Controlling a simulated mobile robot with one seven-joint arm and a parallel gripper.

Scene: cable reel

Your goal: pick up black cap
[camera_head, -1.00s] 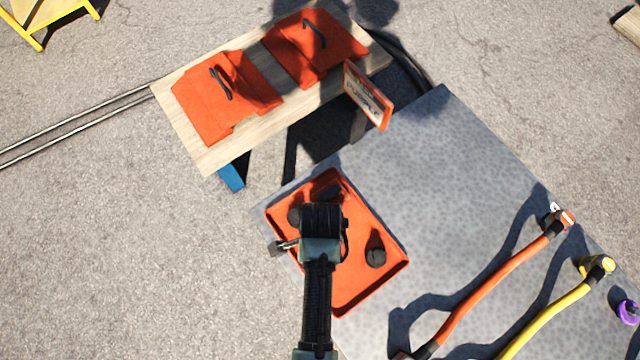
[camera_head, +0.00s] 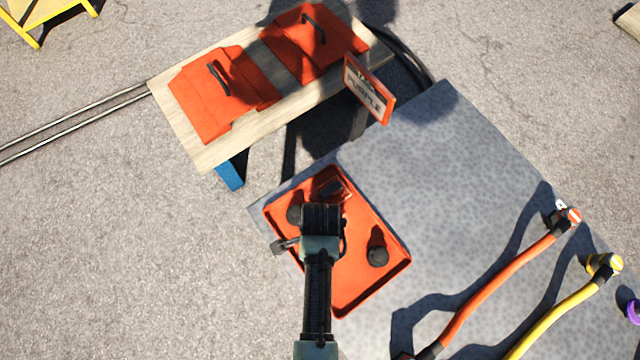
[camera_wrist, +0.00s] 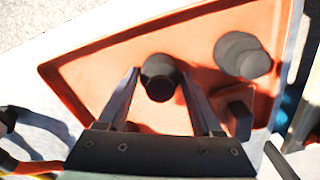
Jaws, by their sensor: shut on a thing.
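A black cap (camera_wrist: 160,78) sits between the two fingers of my gripper (camera_wrist: 159,72) in the wrist view, and the gripper is shut on it over the orange tray (camera_wrist: 90,62). In the head view my arm hides this cap; the tray (camera_head: 374,302) lies under my gripper (camera_head: 322,216). A second dark round piece (camera_head: 377,252) stands on the right side of the tray. Another (camera_head: 295,213) shows just left of my gripper, and in the wrist view (camera_wrist: 240,54) it lies to the right of the fingers.
Orange (camera_head: 508,274) and yellow (camera_head: 545,325) cables lie on the grey table (camera_head: 440,165) at right. An orange-framed sign (camera_head: 369,90) stands by a wooden bench (camera_head: 210,153). The table's middle is clear.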

